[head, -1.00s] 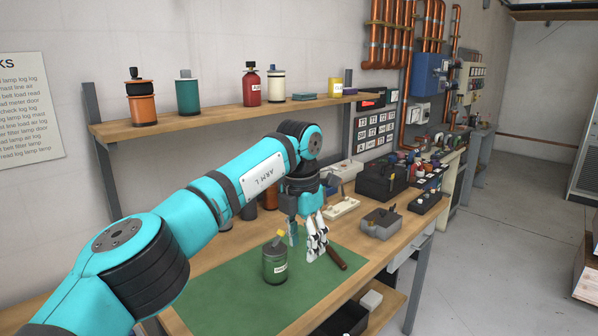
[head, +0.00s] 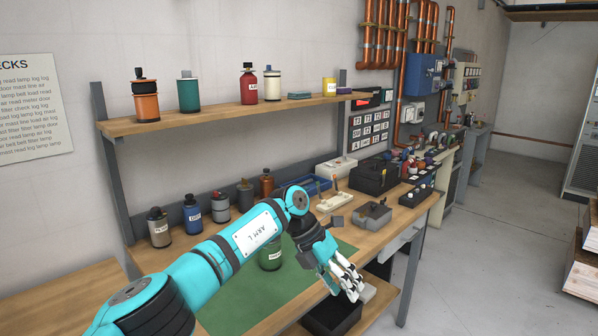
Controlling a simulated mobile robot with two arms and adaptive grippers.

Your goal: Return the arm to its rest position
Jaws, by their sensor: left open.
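My left arm, teal and marked ARM-L, reaches in from the lower left of the head view across the workbench. Its gripper (head: 350,281) is open and empty, over the bench's front edge and right of the green mat (head: 245,303). My right gripper is not in view.
Several bottles, including a blue one (head: 192,214), stand at the back of the bench. A shelf (head: 220,113) above holds more containers. A grey box (head: 371,217) and a black toolbox (head: 375,176) stand farther right. Open floor (head: 490,240) lies to the right.

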